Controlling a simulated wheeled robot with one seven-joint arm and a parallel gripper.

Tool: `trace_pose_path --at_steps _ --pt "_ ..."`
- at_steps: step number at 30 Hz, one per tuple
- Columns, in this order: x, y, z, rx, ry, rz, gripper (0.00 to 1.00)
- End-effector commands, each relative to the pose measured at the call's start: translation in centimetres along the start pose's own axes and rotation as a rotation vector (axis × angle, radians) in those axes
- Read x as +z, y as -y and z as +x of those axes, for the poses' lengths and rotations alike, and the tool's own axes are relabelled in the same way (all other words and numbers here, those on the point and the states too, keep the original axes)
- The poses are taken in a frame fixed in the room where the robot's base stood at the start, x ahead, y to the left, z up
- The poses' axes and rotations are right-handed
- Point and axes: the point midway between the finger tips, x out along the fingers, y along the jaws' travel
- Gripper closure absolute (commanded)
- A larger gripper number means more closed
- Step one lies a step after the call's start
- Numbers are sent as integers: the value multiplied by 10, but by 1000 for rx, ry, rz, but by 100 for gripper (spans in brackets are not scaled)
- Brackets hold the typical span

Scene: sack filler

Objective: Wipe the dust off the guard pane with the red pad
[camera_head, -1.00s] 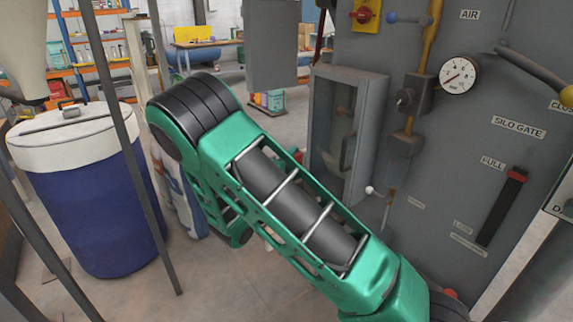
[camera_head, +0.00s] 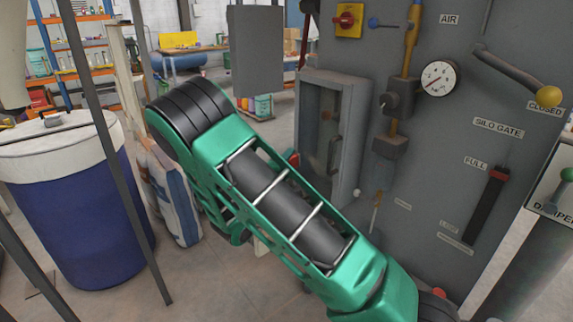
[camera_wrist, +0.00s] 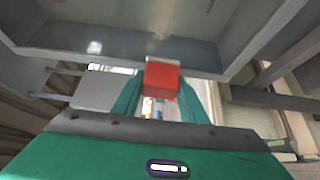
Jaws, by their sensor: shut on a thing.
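The red pad (camera_wrist: 162,76) shows in the wrist view as a red block at the end of my gripper (camera_wrist: 160,92), which is shut on it. A grey framed box with a glazed front (camera_head: 322,122), which looks like the guard pane, is fixed to the grey panel in the head view. In the wrist view a grey frame hangs over the pad, and its dark, glossy band (camera_wrist: 115,46) lies just behind the pad's top. I cannot tell whether they touch. Dust is not clear to see.
The grey panel (camera_head: 450,130) carries a gauge (camera_head: 438,77), a yellow-knobbed lever (camera_head: 547,96) and a red-topped slider (camera_head: 490,205). A blue drum (camera_head: 80,220), thin posts and sacks (camera_head: 172,195) stand left. Open floor lies below my arm.

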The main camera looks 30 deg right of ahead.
Motion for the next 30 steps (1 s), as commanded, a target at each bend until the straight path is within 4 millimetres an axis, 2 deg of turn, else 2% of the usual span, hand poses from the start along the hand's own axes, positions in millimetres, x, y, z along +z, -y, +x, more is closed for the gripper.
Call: trace_pose_path --at_steps 30 --pt "8 0 12 0 1 0 79"
